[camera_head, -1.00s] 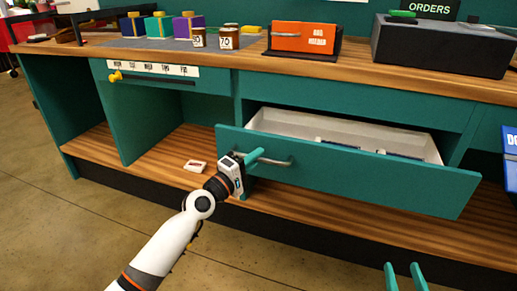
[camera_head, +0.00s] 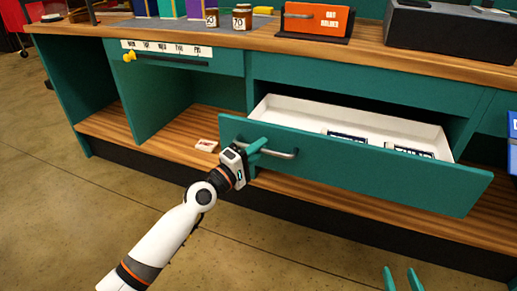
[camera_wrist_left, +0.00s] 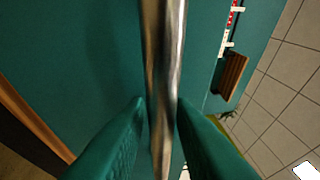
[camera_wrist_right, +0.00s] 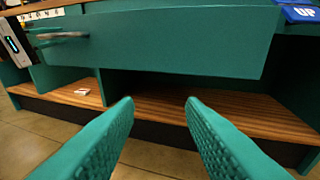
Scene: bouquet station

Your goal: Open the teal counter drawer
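The teal counter drawer (camera_head: 350,172) stands pulled out from the counter, its white inside (camera_head: 290,114) showing. Its metal bar handle (camera_head: 283,153) is on the left part of the front. My left gripper (camera_head: 262,148) is at the handle. In the left wrist view, the handle bar (camera_wrist_left: 162,60) runs between the teal fingers of my left gripper (camera_wrist_left: 160,115), which close against it on both sides. My right gripper (camera_head: 403,278) is low at the bottom edge of the head view. In the right wrist view, my right gripper (camera_wrist_right: 160,115) is open and empty, below the drawer front (camera_wrist_right: 180,45).
Dark labelled cards (camera_head: 410,152) lie inside the drawer. An orange card holder (camera_head: 316,20) and jars (camera_head: 242,17) stand on the wooden countertop (camera_head: 200,37). A blue object (camera_head: 512,150) is at the right edge. The floor in front is clear.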

